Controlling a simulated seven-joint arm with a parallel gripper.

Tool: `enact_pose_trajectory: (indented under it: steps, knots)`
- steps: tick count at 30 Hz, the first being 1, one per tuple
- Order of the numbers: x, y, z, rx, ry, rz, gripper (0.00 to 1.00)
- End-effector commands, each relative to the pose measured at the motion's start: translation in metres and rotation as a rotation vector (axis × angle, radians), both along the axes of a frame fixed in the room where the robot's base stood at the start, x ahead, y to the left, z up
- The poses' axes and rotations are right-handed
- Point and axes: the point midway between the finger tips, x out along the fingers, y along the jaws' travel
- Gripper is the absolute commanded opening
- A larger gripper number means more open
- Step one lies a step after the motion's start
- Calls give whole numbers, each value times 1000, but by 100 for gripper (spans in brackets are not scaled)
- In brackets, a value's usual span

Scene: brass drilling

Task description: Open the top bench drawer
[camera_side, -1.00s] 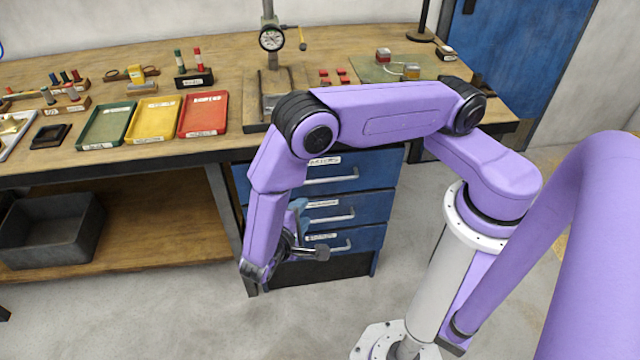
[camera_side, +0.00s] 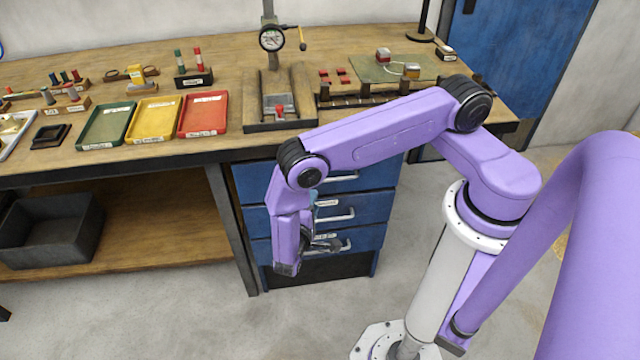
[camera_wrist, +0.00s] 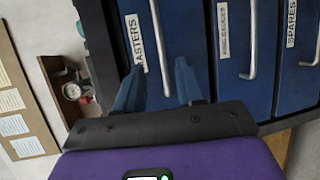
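The blue top bench drawer (camera_side: 377,170) is shut, partly hidden behind my arm in the side view. In the wrist view, turned sideways, it is the leftmost drawer front (camera_wrist: 190,30), with a label ending in "ASTERS". Its pale bar handle (camera_wrist: 158,40) appears between the two blue fingers of my gripper (camera_wrist: 158,70). The fingers are spread apart and hold nothing; I cannot tell how far they are from the handle. In the side view my gripper (camera_side: 316,208) hangs in front of the drawer unit, mostly hidden by my purple wrist.
The middle drawer (camera_side: 375,207) and bottom drawer (camera_side: 367,239) are shut, each with a bar handle. The wooden bench (camera_side: 225,75) above carries trays and a dial gauge stand (camera_side: 271,40). A grey bin (camera_side: 50,235) sits on the lower shelf. The floor in front is clear.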

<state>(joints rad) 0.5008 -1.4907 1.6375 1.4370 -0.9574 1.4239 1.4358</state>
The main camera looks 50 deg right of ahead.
Motion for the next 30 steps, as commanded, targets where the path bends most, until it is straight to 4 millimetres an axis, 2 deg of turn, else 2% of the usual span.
enact_pose_trajectory:
  steps: [6, 15, 21, 29, 30]
  knots:
    - [14, -40, -8, 0, 1, -6, 38]
    - [31, -78, -16, 1, 0, -3, 38]
    - [35, -88, -18, 1, 1, -1, 38]
    - [35, -89, -18, 1, 1, -1, 38]
    - [35, -88, -18, 1, 0, 0, 28]
